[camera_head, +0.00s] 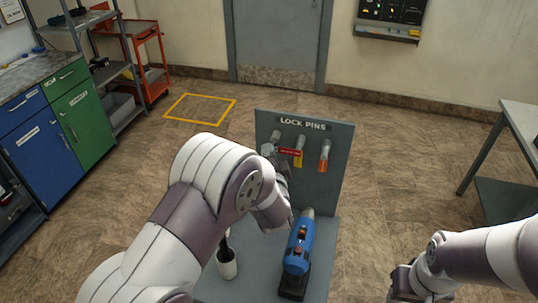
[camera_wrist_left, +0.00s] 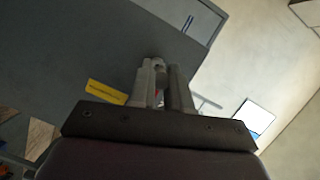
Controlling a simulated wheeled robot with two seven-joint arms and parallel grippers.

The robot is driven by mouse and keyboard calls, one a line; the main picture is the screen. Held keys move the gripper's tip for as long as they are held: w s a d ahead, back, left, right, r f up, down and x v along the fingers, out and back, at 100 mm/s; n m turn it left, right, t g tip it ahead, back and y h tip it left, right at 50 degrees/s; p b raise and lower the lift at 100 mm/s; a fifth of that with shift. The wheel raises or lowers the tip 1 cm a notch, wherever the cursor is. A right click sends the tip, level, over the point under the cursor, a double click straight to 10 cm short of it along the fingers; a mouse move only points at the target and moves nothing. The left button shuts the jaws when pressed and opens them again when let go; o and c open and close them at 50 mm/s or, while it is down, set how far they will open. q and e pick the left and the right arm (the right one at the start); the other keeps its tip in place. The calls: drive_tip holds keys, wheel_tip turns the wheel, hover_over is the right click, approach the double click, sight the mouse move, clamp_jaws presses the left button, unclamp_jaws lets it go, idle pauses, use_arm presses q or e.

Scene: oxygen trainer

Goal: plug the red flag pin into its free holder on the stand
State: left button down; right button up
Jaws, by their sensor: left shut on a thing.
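The grey stand (camera_head: 341,165) has a "LOCK PINS" panel with a row of holders. The left holder (camera_head: 275,137) shows no flag of its own. A pin with a yellow flag (camera_head: 298,158) sits in the middle holder, and one with an orange flag (camera_head: 323,164) in the right. My left gripper (camera_head: 268,150) is in front of the panel, just below the left holder, shut on the red flag pin (camera_head: 289,152). The flag sticks out to the right, overlapping the yellow flag pin. The fingers (camera_wrist_left: 160,82) hide most of the pin; whether its tip touches the holder cannot be told.
A blue tool (camera_head: 299,246) stands on the base of the stand, with a white cup (camera_head: 227,265) holding a dark handle to its left. My right gripper (camera_head: 402,285) is low at the right, away from the stand.

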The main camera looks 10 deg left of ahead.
use_arm(q)
drive_tip(key=shift+r, duration=0.15)
drive_tip(key=shift+a, duration=0.1)
drive_tip(key=shift+w, duration=0.5)
idle(0.4)
drive_tip(key=shift+s+p, duration=0.1)
drive_tip(key=shift+p, duration=0.25)
drive_tip(key=shift+s+r+n+g+y+p, duration=0.15)
drive_tip(key=shift+n+g+y+p, duration=0.15)
drive_tip(key=shift+y+p, duration=0.6)
drive_tip(key=shift+p, duration=0.05)
